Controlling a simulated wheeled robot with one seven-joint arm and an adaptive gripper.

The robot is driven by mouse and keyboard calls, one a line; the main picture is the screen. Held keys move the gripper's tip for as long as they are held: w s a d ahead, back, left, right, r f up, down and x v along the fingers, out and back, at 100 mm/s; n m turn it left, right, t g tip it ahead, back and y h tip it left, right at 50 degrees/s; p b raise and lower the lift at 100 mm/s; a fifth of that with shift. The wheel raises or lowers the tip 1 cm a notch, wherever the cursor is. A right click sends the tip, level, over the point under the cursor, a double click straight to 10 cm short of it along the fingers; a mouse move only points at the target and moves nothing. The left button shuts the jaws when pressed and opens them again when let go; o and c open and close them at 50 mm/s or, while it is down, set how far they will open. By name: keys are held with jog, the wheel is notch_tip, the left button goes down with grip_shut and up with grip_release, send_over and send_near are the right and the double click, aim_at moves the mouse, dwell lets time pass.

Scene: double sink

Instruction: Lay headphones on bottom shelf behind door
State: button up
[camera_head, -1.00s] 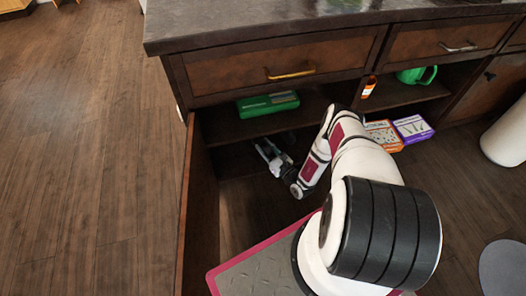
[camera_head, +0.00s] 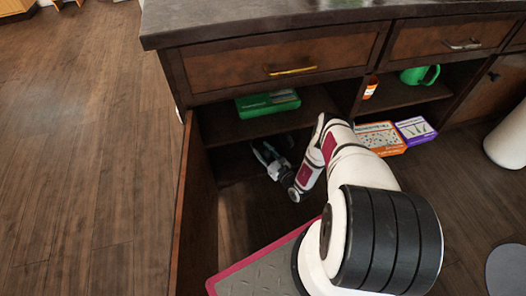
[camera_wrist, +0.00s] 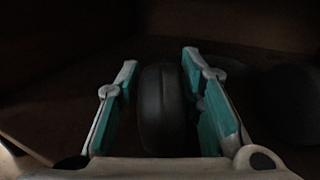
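My gripper (camera_head: 264,152) reaches into the open cabinet, low down at the bottom shelf (camera_head: 232,170), behind the opened door (camera_head: 195,205). In the wrist view my gripper (camera_wrist: 162,88) has its two teal-padded fingers spread. A dark rounded ear cup of the headphones (camera_wrist: 162,112) stands between them, with a visible gap on each side. A second dark rounded shape, likely the other ear cup, is dim at the right edge. The headphones cannot be made out clearly in the head view, where the shelf is in deep shadow.
A green box (camera_head: 268,104) lies on the shelf above my gripper. An orange-and-white box (camera_head: 380,137) and a purple box (camera_head: 415,130) stand to the right of my arm. An orange bottle (camera_head: 371,88) and a green mug (camera_head: 419,75) sit on the right upper shelf.

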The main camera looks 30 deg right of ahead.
dwell(0.3)
jog(key=shift+r, duration=0.2)
jog(key=s+d+p, duration=0.1)
jog(key=s, duration=1.1)
jog(key=shift+d, duration=0.25)
